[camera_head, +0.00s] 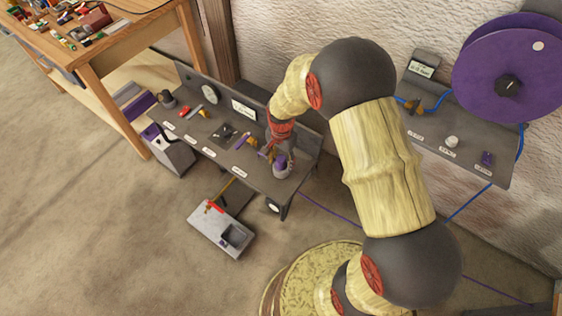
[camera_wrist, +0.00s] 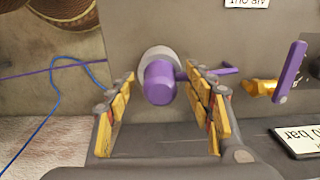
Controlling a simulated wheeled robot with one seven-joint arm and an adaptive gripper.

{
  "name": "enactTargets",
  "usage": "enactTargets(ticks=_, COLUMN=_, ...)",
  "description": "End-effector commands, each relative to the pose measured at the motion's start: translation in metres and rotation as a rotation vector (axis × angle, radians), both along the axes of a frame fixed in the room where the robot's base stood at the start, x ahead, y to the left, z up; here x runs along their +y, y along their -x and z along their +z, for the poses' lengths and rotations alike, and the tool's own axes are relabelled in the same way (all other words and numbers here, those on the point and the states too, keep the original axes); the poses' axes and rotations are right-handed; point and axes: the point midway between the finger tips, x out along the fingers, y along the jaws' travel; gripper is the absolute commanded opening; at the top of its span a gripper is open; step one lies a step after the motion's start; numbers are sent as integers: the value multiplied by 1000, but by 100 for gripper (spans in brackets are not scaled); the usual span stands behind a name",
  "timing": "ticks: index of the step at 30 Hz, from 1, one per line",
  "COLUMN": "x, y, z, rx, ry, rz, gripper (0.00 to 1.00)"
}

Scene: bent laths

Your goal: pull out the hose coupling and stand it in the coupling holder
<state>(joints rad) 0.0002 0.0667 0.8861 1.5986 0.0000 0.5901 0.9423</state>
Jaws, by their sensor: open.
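My gripper (camera_head: 283,146) is over the right end of the dark bench. In the wrist view its two yellow fingers (camera_wrist: 160,82) are open, one on either side of a purple cylinder (camera_wrist: 159,84) with a pale grey collar. The cylinder also shows in the head view (camera_head: 281,163) on the bench. It may be the hose coupling; I cannot tell for sure. No clear gap or contact with the fingers can be judged. A thin purple bar runs from it behind the right finger. I cannot tell which thing is the coupling holder.
A brass valve with a purple lever (camera_wrist: 289,72) is close to the right finger. A purple reel (camera_head: 508,68) hangs over a wall shelf (camera_head: 465,125) at right. A grey box (camera_head: 221,228) sits on the floor before the bench.

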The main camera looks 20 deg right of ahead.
Motion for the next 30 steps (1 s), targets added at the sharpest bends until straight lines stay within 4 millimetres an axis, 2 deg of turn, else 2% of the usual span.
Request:
enactTargets(ticks=8, x=0, y=0, z=0, rx=0, ry=0, rz=0, gripper=52)
enactTargets(ticks=30, x=0, y=0, z=0, rx=0, ry=0, rz=0, gripper=10)
